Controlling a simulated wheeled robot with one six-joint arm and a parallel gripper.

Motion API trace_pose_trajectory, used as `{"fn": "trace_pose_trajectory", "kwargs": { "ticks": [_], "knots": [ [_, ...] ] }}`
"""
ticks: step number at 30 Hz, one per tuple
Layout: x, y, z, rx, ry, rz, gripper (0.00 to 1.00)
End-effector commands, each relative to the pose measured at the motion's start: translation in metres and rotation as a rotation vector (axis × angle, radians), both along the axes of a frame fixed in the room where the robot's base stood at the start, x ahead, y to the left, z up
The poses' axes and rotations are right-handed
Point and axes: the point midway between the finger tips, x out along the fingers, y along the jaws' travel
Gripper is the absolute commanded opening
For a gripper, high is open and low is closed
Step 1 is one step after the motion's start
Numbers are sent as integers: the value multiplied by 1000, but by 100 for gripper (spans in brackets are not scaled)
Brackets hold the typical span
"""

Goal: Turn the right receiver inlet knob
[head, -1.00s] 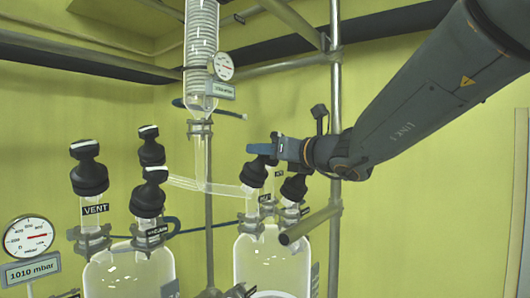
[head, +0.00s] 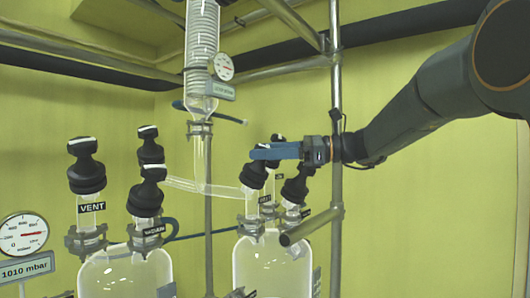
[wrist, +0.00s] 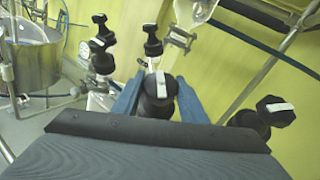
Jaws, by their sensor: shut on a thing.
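The right receiver (head: 270,268) is a clear glass vessel with several black knobs on its necks. Its front-left knob (head: 253,176) stands where the slanting glass tube joins and looks like the inlet knob. My gripper (head: 268,152) reaches in from the right, with its blue fingers across the knob's top. In the wrist view the knob (wrist: 158,88) sits between the two blue fingers, which are shut on it. The fingers hide part of the knob's top in the head view. The label below it is too small to read surely.
Another black knob (head: 296,184) stands close on the right, below my gripper. The left receiver (head: 125,272) has several black knobs, with VENT and VACUUM labels. A metal post (head: 336,120) rises near my wrist. A glass condenser (head: 202,50) hangs above.

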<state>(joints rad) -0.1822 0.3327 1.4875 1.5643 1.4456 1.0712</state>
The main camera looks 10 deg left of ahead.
Motion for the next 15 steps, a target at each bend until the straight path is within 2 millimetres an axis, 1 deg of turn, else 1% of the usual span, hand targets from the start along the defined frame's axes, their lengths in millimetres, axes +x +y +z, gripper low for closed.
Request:
{"fn": "trace_pose_trajectory", "kwargs": {
  "ticks": [6,15],
  "knots": [
    [1,1,1,-40,-92,177,16],
    [-1,1,2,-86,-204,389,16]
  ]
}}
